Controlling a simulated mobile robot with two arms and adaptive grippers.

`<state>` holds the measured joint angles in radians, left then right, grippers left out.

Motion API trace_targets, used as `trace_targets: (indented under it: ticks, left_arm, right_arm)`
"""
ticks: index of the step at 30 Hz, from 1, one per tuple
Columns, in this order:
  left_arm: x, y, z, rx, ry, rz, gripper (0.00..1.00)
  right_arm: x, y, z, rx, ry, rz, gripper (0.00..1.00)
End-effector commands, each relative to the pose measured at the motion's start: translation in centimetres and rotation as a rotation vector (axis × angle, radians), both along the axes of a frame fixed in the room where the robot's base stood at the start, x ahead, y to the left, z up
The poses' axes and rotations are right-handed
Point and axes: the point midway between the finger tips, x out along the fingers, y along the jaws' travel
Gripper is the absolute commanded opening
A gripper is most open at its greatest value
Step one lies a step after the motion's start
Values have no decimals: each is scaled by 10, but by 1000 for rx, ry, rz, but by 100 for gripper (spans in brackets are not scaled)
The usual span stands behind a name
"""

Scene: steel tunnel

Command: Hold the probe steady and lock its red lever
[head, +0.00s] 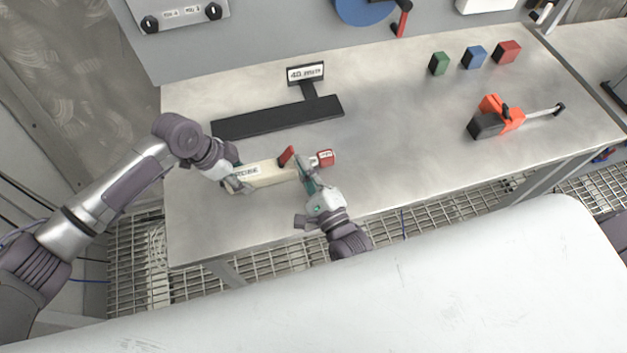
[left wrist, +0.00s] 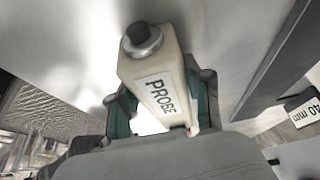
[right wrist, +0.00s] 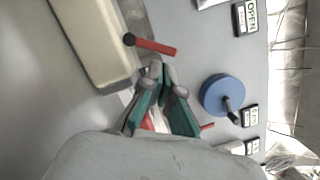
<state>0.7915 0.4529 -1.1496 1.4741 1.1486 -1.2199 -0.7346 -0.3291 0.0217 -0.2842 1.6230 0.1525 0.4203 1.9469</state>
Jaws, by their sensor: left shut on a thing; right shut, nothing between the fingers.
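The probe is a long cream-coloured body (head: 270,175) with a PROBE label, lying near the front left of the steel table. It fills the middle of the left wrist view (left wrist: 150,70) and the upper left of the right wrist view (right wrist: 95,40). My left gripper (head: 236,182) is shut on its left end. The red lever (head: 287,156) stands tilted up from the probe's top; in the right wrist view the lever (right wrist: 152,46) points right from a dark pivot. My right gripper (head: 303,163) is shut and empty, close beside the lever; contact cannot be told.
A black bracket with a 40 mm sign (head: 305,73) lies behind the probe. A red block-like piece (head: 326,157) sits at the probe's right end. An orange and black tool (head: 497,118) and green (head: 439,63), blue (head: 474,57) and red (head: 507,51) blocks are at right. Mid-table is clear.

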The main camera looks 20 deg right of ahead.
Motion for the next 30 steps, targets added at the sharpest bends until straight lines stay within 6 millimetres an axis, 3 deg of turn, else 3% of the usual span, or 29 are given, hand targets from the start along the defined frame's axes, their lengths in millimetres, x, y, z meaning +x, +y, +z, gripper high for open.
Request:
trace_targets:
  ticks: [7,30]
  left_arm:
    - [0,0,0,1,-1,1,8]
    - [0,0,0,0,-1,0,8]
  right_arm:
    - [18,4,2,0,1,1,0]
    - [18,5,5,-66,1,0,0]
